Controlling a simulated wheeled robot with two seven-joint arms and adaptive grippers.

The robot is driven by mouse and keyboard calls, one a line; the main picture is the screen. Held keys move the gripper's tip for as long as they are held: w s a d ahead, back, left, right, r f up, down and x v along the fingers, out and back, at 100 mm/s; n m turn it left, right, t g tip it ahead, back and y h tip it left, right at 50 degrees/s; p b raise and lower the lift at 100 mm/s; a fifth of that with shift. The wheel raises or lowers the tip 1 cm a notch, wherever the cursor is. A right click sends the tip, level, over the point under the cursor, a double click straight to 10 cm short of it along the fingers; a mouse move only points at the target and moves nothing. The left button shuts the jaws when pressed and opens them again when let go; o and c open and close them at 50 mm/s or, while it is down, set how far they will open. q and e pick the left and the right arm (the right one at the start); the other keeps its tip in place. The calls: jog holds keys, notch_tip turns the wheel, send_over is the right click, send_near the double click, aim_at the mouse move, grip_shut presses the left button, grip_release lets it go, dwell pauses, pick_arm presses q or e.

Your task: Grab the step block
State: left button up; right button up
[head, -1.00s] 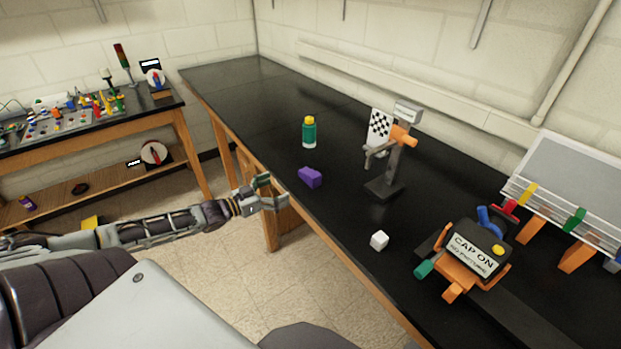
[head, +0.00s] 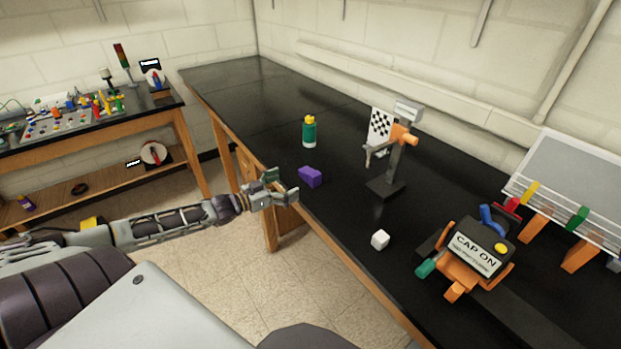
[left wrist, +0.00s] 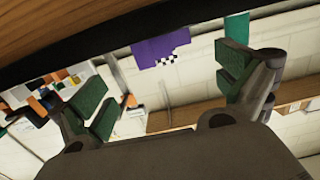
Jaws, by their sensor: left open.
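The step block, a purple block with a stepped outline (head: 311,176), lies on the black bench top near its front edge. My left gripper (head: 284,186) is open and empty at the bench edge, just left of the block and apart from it. In the left wrist view, which appears upside down, the purple block (left wrist: 160,50) shows at the top, between the two green-padded fingers (left wrist: 168,88) but beyond them. My right gripper is not in view.
A green bottle with a yellow top (head: 309,132) stands behind the block. A dark stand with an orange clamp (head: 391,165) is to the right. The bench's far left is clear.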

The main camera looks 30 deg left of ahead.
aim_at(305, 176)
pick_arm(q)
jog(key=shift+b+x, duration=0.5)
jog(key=shift+x, duration=2.05)
jog(key=shift+w, duration=0.2)
jog(key=shift+x, duration=1.3)
jog(key=shift+w+d+f, duration=0.1)
jog(key=shift+w+f, duration=0.05)
jog(key=shift+w, duration=0.4)
jog(key=shift+w+d+f, duration=0.15)
jog(key=shift+w, duration=0.4)
jog(key=c, duration=1)
jog(key=shift+r, duration=0.1)
jog(key=shift+c, duration=0.2)
jog(key=shift+r, duration=4.9)
